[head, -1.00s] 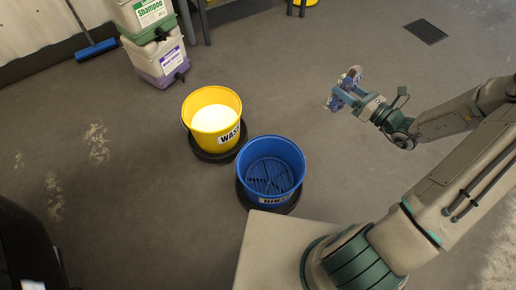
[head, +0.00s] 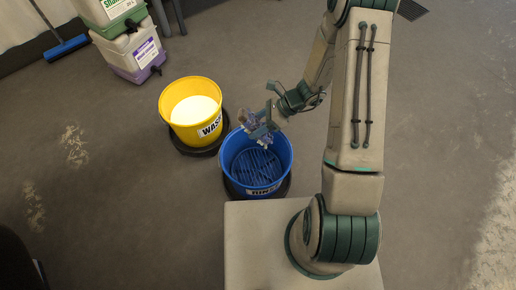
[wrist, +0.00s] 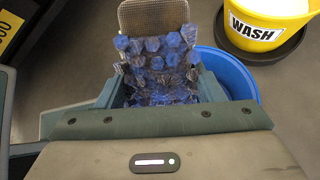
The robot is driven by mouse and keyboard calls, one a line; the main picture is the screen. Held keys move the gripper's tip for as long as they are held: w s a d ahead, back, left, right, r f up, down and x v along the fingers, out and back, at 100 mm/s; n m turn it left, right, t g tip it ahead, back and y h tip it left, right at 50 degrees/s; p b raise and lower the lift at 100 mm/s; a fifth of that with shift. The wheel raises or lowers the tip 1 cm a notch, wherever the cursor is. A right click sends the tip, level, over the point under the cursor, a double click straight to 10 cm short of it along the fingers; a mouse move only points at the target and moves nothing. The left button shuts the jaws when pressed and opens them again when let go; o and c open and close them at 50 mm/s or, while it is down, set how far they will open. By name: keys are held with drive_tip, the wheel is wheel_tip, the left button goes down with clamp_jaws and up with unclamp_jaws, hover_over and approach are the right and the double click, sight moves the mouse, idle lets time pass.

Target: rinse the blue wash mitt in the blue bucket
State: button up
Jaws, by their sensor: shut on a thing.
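The blue bucket (head: 233,180) stands on a black base in front of my body, with a dark grid visible inside and a label partly readable. In the wrist view the bucket's rim (wrist: 240,72) shows behind and right of my gripper. Whether the mitt touches the bucket, I cannot tell.
A yellow bucket (head: 172,128) marked WASH, with white contents, stands beside the blue one on its own black base. Stacked containers (head: 135,55) and a blue squeegee or broom (head: 66,48) are at the back left. The floor at left is open.

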drive_tip(key=s+f+n+g+h+b, duration=0.1)
drive_tip(key=s+f+n+h+b, duration=0.15)
drive_tip(key=f+n+h, duration=0.3)
drive_tip(key=n+t+h+b, duration=0.3)
drive_tip(key=n+h, duration=0.2)
drive_tip(key=n, duration=0.2)
hover_over(258, 176)
wheel_tip(258, 176, down, 5)
wheel_tip(258, 176, down, 18)
drive_tip(key=b, duration=1.5)
drive_tip(key=shift+r+b, duration=0.1)
drive_tip(key=shift+b, duration=0.2)
drive_tip(key=shift+f, duration=2.25)
drive_tip(key=shift+f, duration=0.5)
drive_tip(key=shift+d, duration=0.1)
